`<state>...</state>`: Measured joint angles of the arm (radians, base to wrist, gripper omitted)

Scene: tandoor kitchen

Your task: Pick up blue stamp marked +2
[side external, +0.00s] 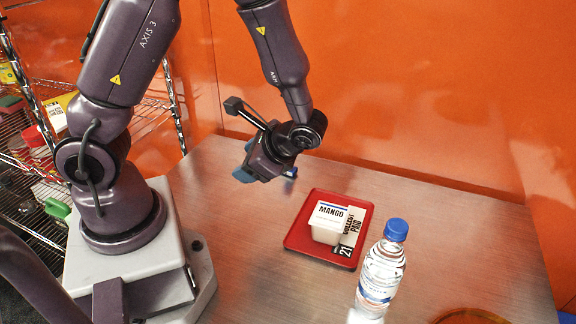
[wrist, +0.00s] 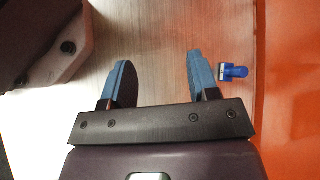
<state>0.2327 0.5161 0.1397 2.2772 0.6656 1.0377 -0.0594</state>
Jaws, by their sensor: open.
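A small blue stamp (wrist: 235,71) with a pale end lies on the metal table in the wrist view, just right of my gripper's right finger and apart from it. No +2 marking can be read on it. In the side view a small blue bit (side external: 291,173) shows at the right edge of my gripper, probably the same stamp, mostly hidden. My gripper (wrist: 159,60) is open and empty, its two blue fingers spread with bare table between them. In the side view my gripper (side external: 245,163) hangs above the left back part of the table.
A red tray (side external: 297,240) holds a white tub marked MANGO (side external: 327,222) and a printed card (side external: 350,238). A water bottle with a blue cap (side external: 381,270) stands in front of it. The orange wall (wrist: 285,100) runs close to the right of the stamp. Table left of the tray is clear.

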